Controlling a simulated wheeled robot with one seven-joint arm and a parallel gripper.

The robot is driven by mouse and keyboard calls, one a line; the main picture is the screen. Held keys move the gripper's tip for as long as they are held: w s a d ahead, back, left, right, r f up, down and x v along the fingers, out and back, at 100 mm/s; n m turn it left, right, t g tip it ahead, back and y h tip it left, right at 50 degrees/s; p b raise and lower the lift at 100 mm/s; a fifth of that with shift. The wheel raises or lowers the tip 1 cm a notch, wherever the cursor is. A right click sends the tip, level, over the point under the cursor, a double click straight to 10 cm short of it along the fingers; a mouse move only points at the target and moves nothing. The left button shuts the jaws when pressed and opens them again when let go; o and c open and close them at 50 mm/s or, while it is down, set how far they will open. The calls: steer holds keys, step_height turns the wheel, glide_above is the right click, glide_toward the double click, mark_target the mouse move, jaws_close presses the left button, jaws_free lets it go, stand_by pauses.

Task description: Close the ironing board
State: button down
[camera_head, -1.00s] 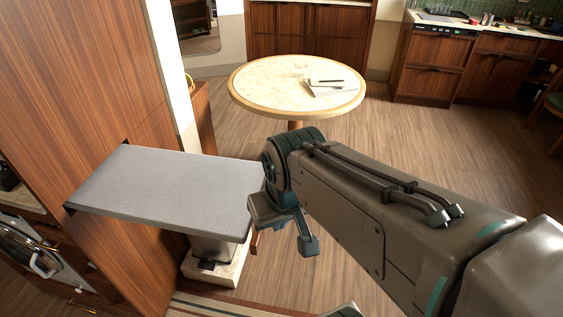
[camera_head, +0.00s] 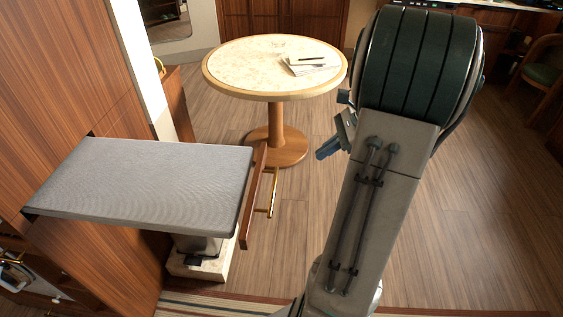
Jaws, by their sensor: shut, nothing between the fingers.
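The ironing board (camera_head: 150,185) is a flat grey padded board that sticks out level from a slot in the wooden cabinet wall on the left. A narrow wooden front panel (camera_head: 252,198) stands at its outer end, with a brass bar handle (camera_head: 270,193) on the side facing right. My gripper (camera_head: 328,151) is to the right of the handle, apart from it and from the board. It is shut and empty, partly hidden behind my raised arm.
A round table (camera_head: 235,80) with papers (camera_head: 305,65) and a glass (camera_head: 278,46) stands behind the board. A green chair (camera_head: 545,75) is at far right. Wooden floor is clear on the right.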

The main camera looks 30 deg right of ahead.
steer(key=w+a+f+m, duration=0.1)
steer(key=w+a+f, duration=0.5)
steer(key=f, duration=0.2)
steer(key=shift+a+m+t+p, duration=0.25)
steer(key=shift+m+t+p, duration=0.15)
steer(key=shift+p, duration=0.05)
steer(key=shift+w+a, duration=0.1)
